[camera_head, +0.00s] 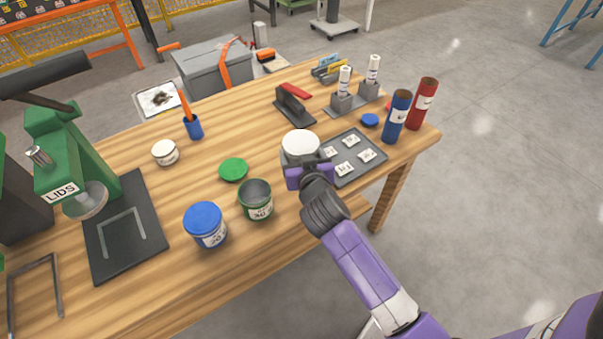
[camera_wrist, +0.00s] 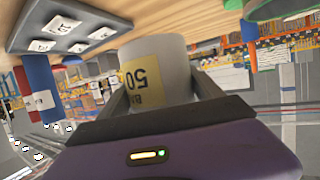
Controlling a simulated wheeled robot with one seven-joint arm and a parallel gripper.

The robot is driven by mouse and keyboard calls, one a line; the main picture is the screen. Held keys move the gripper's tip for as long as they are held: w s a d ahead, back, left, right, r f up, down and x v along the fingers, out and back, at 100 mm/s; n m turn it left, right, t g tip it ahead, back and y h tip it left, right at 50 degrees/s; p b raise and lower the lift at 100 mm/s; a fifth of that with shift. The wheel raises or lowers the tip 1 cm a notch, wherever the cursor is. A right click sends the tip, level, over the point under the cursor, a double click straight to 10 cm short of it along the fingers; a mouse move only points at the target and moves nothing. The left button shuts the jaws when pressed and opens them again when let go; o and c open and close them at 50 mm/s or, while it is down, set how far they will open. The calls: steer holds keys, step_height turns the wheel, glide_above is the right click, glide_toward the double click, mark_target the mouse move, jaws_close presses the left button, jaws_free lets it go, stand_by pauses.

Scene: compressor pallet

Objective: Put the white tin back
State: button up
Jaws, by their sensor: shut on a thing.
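The white tin (camera_head: 300,143) is held up above the wooden table by my gripper (camera_head: 307,167), just left of the grey labelled tray (camera_head: 368,157). In the wrist view the white tin (camera_wrist: 158,68) sits between both fingers of my gripper (camera_wrist: 165,95). Its yellow label reads 50 and appears upside down there. The grey tray carries several small white labels and no tin stands on it. It also shows at the upper left of the wrist view (camera_wrist: 92,12). Whether the tin's base touches anything is hidden by my gripper.
A green tin (camera_head: 256,200), a blue-lidded tin (camera_head: 205,225) and a green lid (camera_head: 233,169) lie left of my gripper. Blue (camera_head: 397,116) and red (camera_head: 422,103) cylinders stand beyond the tray. A green press (camera_head: 75,155) is at the left.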

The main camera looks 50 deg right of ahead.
step_height(320, 180, down, 8)
steer(key=shift+f+b, duration=0.2)
steer(key=shift+b, duration=0.2)
steer(key=shift+f, duration=0.2)
steer(key=o, duration=1.6)
steer(key=shift+c, duration=0.2)
steer(key=shift+r, duration=0.15)
